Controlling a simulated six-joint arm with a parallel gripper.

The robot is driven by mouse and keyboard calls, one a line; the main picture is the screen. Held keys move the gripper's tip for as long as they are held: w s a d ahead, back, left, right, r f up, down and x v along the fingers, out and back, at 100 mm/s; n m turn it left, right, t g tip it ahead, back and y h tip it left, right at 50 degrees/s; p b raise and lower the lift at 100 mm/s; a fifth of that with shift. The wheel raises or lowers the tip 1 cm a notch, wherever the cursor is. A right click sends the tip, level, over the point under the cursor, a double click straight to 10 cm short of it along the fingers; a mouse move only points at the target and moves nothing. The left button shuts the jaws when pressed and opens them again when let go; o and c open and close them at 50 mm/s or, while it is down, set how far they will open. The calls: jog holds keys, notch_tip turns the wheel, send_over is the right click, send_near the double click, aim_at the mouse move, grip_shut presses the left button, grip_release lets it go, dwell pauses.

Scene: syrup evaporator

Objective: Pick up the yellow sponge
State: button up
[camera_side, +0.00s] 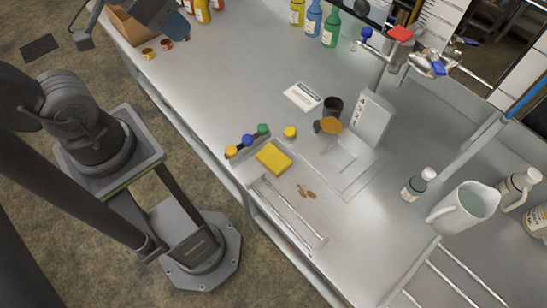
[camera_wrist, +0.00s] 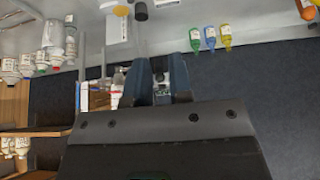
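The yellow sponge (camera_side: 273,158) lies flat on the metal counter near its front edge in the side view, just above a recessed tray with rails. I cannot make it out in the wrist view. My gripper (camera_wrist: 158,72) shows two blue fingers held apart with nothing between them in the wrist view. In the side view, part of my arm's end shows at the top left, far from the sponge.
A caddy with yellow, blue and green knobs (camera_side: 247,140) and a small yellow lid (camera_side: 290,132) lie close to the sponge. A dark cup (camera_side: 332,107), tap (camera_side: 385,55), white pitcher (camera_side: 467,208) and coloured bottles (camera_side: 313,20) stand farther off. The counter's middle left is clear.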

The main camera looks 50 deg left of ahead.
jog(key=o, duration=0.9)
jog(key=shift+o, duration=0.2)
jog(key=n+g+h, duration=0.4)
jog(key=n+h, duration=0.1)
jog(key=n, duration=0.8)
send_over(273, 156)
jog(key=a, duration=0.4)
notch_tip(273, 156, down, 17)
jog(key=shift+d+f+n+g, duration=0.2)
jog(key=shift+d+f+n, duration=0.65)
jog(key=shift+f, duration=2.8)
jog(key=shift+d+f+n+g, duration=0.2)
jog(key=shift+d+f+n, duration=0.6)
jog(key=shift+f, duration=2.9)
jog(key=shift+d+f+n+g, duration=0.3)
jog(key=shift+f+n, duration=0.95)
jog(key=shift+f, duration=2.4)
jog(key=shift+d+f, duration=0.1)
jog(key=shift+f, duration=0.1)
jog(key=shift+s, duration=0.1)
jog(key=c, duration=0.6)
